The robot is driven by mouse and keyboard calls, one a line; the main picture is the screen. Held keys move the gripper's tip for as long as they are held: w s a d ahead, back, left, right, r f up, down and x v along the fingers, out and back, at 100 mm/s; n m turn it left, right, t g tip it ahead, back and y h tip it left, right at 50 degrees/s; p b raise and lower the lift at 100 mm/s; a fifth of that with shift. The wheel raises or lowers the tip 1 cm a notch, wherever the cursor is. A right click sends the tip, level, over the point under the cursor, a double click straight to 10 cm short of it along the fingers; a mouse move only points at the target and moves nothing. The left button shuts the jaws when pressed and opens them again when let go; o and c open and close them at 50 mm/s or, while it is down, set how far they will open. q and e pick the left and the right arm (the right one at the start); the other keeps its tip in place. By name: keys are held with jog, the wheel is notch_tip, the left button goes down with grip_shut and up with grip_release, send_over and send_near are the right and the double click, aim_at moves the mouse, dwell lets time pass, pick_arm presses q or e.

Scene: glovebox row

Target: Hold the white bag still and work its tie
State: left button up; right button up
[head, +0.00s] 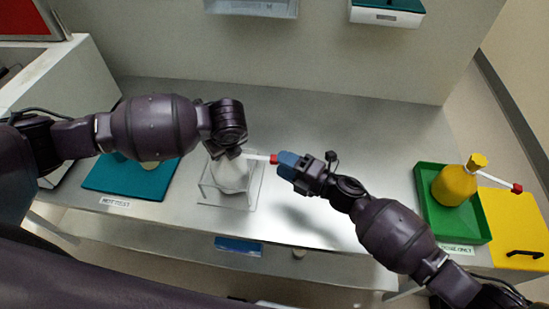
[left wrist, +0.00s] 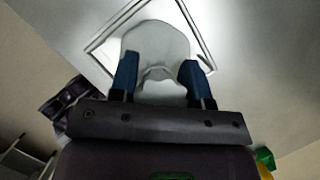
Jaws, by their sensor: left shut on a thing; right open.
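The white bag (head: 230,178) stands upright in a clear, low-walled holder (head: 207,190) on the metal bench. Its tie (head: 256,157) is a white strip that sticks out to the right and ends in a red tab (head: 273,159). My left gripper (head: 231,150) is over the bag's top, its fingers mostly hidden there. In the left wrist view its two blue fingers (left wrist: 161,75) are shut on the bag (left wrist: 155,45), one on each side. My right gripper (head: 284,163) is open, its blue fingertips right beside the red tab. I cannot tell whether they touch it.
A yellow bag (head: 454,186) with a similar red-ended tie stands in a green tray (head: 430,221) at the right. A yellow panel (head: 515,225) with a black handle is beyond it. A teal mat (head: 125,184) lies at the left. The bench behind the white bag is clear.

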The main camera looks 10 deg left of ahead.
aim_at(274, 157)
jog(key=shift+x, duration=1.65)
jog(key=shift+c, duration=0.4)
grip_shut()
jog(key=shift+a, duration=0.1)
